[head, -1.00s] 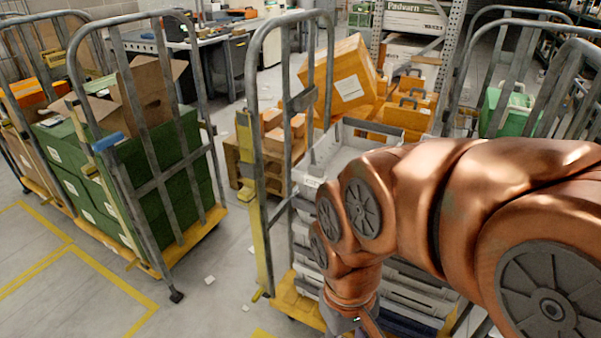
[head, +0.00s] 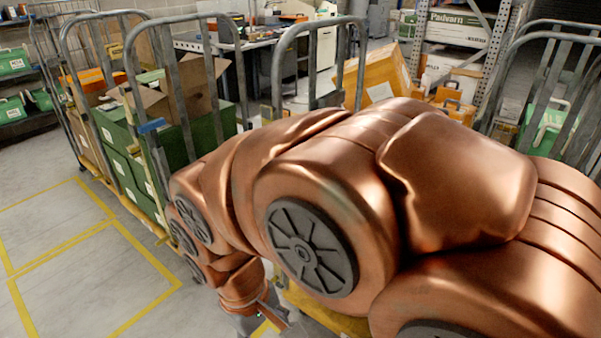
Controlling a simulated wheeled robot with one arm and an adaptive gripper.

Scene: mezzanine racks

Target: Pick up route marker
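I cannot pick out a route marker for certain in the head view. My gripper (head: 262,322) shows only in part at the bottom edge, below my copper-coloured arm. Its fingertips are cut off or hidden, so I cannot see whether it is open or holds anything. The arm covers much of the middle and right of the picture, hiding the floor and most of the nearest roll cage behind it.
A roll cage (head: 134,62) with green boxes (head: 115,130) and an open carton stands at left, with a blue piece (head: 150,125) on its frame. An orange box (head: 385,75) is behind my arm. Yellow-lined floor (head: 70,255) at lower left is clear.

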